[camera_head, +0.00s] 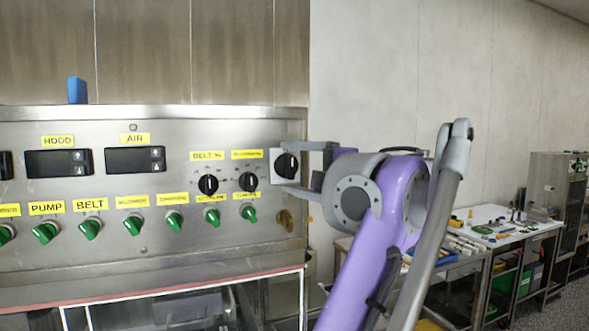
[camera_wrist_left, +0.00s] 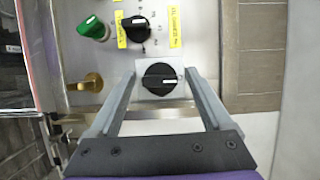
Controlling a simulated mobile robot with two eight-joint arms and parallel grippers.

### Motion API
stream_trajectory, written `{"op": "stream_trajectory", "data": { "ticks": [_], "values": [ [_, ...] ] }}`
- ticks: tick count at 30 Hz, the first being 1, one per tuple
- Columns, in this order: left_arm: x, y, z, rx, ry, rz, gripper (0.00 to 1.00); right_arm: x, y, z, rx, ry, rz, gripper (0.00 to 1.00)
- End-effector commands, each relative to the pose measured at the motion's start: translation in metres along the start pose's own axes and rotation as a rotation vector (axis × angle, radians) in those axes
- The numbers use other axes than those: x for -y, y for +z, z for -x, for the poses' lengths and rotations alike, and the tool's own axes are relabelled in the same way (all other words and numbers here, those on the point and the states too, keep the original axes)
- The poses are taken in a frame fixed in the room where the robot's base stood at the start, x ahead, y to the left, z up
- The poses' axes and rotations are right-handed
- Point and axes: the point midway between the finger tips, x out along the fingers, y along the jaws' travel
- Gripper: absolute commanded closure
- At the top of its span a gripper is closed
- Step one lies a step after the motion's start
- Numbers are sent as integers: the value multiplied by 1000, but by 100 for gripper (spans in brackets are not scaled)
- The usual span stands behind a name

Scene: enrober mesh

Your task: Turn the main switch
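The main switch appears to be the black rotary knob (camera_head: 286,166) on a pale square plate at the right end of the steel control panel. It also shows in the left wrist view (camera_wrist_left: 160,78), with a white mark on its face. My left gripper (camera_head: 296,167) reaches it from the right, one finger above and one below. In the left wrist view my left gripper (camera_wrist_left: 160,81) is open, its fingers on either side of the plate with gaps to the knob. Whether a fingertip touches the plate I cannot tell. My right gripper is out of view.
Two smaller black knobs (camera_head: 208,184) sit left of the switch. A row of green knobs (camera_head: 133,224) runs below, with yellow labels. A brass fitting (camera_wrist_left: 88,83) is under the switch. A white workbench (camera_head: 500,222) with loose items stands to the right.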

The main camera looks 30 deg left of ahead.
Motion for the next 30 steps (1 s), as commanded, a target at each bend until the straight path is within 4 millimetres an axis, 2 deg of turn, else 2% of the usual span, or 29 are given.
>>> {"op": "stream_trajectory", "data": {
  "ticks": [6,10,21,25,30],
  "values": [
    [0,0,1,1,1,0,18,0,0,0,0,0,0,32],
    [0,0,10,-1,1,0,18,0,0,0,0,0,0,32],
    [0,-1,81,-5,1,0,18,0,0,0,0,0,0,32],
    [0,-1,98,-3,1,0,18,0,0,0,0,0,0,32],
    [0,0,108,0,0,0,18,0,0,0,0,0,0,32]
  ]
}}
